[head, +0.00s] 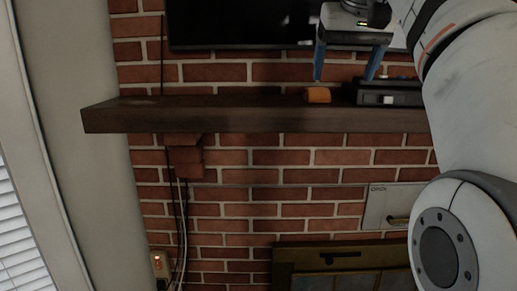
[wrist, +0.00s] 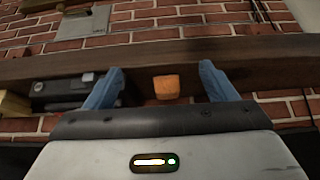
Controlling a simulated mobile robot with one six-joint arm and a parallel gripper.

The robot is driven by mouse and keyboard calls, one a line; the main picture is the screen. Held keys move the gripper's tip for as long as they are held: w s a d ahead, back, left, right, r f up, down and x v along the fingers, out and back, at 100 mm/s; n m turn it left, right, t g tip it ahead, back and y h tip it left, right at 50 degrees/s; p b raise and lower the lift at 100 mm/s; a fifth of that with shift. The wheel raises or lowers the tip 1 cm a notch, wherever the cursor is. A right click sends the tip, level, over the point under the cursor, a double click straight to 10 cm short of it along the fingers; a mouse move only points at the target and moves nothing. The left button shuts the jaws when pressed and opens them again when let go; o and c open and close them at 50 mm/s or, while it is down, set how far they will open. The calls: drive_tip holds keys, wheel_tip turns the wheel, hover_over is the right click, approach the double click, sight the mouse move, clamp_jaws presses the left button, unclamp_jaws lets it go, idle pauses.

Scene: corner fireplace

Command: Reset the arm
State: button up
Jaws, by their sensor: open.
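My gripper (head: 346,68) is at the top right of the head view, above the mantel shelf, with its two blue fingers spread apart. It is open and nothing is between the fingers. In the wrist view my gripper (wrist: 162,84) also shows open. A small orange block (head: 317,95) sits on the dark wooden mantel (head: 230,115), below the left finger in the head view. The block also shows in the wrist view (wrist: 166,87), framed between the fingertips; I cannot tell its exact distance from them.
A black device (head: 390,92) stands on the mantel right of the block. A dark screen (head: 240,25) hangs above. Below are a brick wall, a grey box (head: 393,206), the fireplace front (head: 340,255) and hanging cables (head: 181,225). The mantel's left part is clear.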

drive_tip(key=s+f+g+b, duration=0.1)
drive_tip(key=s+f, duration=0.5)
drive_tip(key=f, duration=1)
drive_tip(key=s+f+b, duration=0.4)
drive_tip(key=s+f, duration=0.2)
drive_tip(key=f, duration=1.1)
drive_tip(key=s+f+g+b, duration=0.1)
drive_tip(key=s+f+b, duration=0.2)
drive_tip(key=f, duration=1.4)
drive_tip(key=s, duration=0.3)
drive_tip(key=shift+a+f+g, duration=0.15)
drive_tip(key=shift+a+g, duration=0.1)
drive_tip(key=shift+g, duration=0.05)
drive_tip(key=shift+s, duration=0.1)
